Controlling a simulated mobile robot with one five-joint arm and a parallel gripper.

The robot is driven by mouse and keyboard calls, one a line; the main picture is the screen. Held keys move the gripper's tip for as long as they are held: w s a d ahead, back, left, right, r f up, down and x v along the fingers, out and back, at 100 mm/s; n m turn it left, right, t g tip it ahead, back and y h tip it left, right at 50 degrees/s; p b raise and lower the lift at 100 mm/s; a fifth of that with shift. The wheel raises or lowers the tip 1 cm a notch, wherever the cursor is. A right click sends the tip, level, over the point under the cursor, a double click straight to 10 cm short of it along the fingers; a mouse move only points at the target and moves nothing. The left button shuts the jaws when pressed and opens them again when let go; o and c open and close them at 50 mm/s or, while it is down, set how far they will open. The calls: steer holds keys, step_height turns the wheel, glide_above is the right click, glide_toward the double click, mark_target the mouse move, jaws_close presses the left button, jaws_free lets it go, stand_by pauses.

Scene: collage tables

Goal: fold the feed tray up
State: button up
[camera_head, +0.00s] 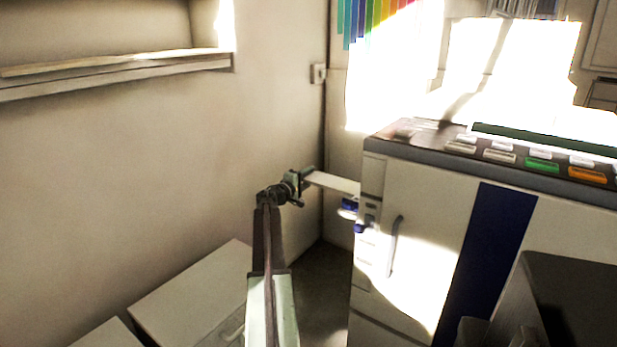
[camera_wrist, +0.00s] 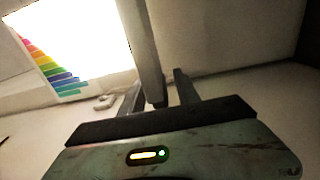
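The feed tray (camera_head: 335,184) is a pale flat panel sticking out from the left side of a large white and grey copier (camera_head: 430,190). It stands out roughly level, at its outer end close to my gripper (camera_head: 303,187). In the wrist view the tray shows as a narrow grey bar (camera_wrist: 146,45) coming down between the two fingers of my gripper (camera_wrist: 158,88). The fingers stand apart, with a visible gap between the bar and the right finger. Whether the left finger touches the bar I cannot tell.
Blue parts (camera_head: 349,208) sit under the tray at the copier's side. A wall stands close on the left, with a shelf (camera_head: 120,72) above and low white cabinets (camera_head: 190,295) below. A dark block (camera_head: 575,300) fills the lower right. Bright glare hides the back.

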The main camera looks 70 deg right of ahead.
jaws_close()
steer(key=shift+a, duration=0.1)
stand_by(1.1)
